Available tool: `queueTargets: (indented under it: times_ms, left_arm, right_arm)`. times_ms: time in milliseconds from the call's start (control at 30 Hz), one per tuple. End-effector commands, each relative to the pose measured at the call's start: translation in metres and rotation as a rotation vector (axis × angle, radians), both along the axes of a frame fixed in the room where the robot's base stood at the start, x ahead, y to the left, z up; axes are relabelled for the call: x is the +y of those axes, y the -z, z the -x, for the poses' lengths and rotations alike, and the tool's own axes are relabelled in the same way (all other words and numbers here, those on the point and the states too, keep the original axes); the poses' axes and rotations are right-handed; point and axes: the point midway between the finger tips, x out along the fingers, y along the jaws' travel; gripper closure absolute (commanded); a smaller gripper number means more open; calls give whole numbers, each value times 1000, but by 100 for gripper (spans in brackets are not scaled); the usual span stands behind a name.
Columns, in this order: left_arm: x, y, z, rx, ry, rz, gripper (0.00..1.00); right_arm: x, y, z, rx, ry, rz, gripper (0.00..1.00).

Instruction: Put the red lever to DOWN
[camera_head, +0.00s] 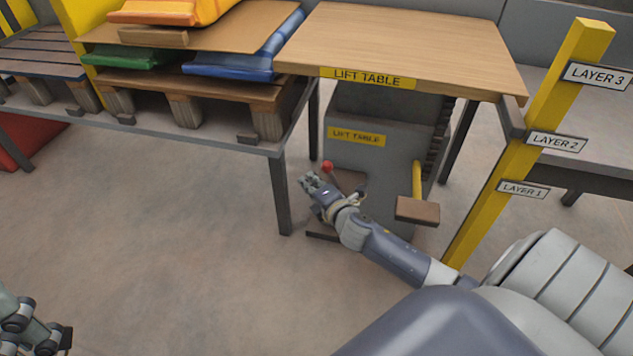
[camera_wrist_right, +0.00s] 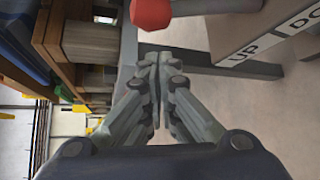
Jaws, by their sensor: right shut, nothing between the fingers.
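The lever's red knob (camera_head: 327,165) shows at the left front of the grey lift table housing (camera_head: 372,178). In the right wrist view the red knob (camera_wrist_right: 152,13) is at the top edge, and its rod runs to the right. A plate with the label UP (camera_wrist_right: 243,52) and a partly cut-off label starting DO (camera_wrist_right: 304,17) shows there too. My right gripper (camera_head: 309,182) is just below and left of the knob; its fingers (camera_wrist_right: 153,60) are shut and empty, with a visible gap to the knob. My left gripper (camera_head: 35,325) is partly in view at the bottom left; its jaw state is unclear.
The wooden lift table top (camera_head: 400,45) stands above the housing. A brown pedal-like block (camera_head: 417,210) sticks out right of my forearm. A yellow post (camera_head: 530,140) with layer labels stands at the right. A pallet table (camera_head: 190,135) is at the left. The floor (camera_head: 170,240) before it is clear.

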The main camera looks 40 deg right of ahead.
Motion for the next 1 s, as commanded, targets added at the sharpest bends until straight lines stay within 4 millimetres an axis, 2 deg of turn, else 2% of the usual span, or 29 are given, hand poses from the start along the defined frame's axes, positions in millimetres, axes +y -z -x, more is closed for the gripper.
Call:
queueTargets:
  times_ms: [233,633,1000]
  left_arm:
    - [0,3,0,0,0,0,7]
    - [0,4,0,2,0,-1,7]
    - [0,14,0,3,0,-1,7]
  right_arm:
    - [-16,-8,8,-2,-2,-1,100]
    - [-17,-8,8,-3,-1,-5,100]
    - [-20,-10,12,-49,-1,-44,100]
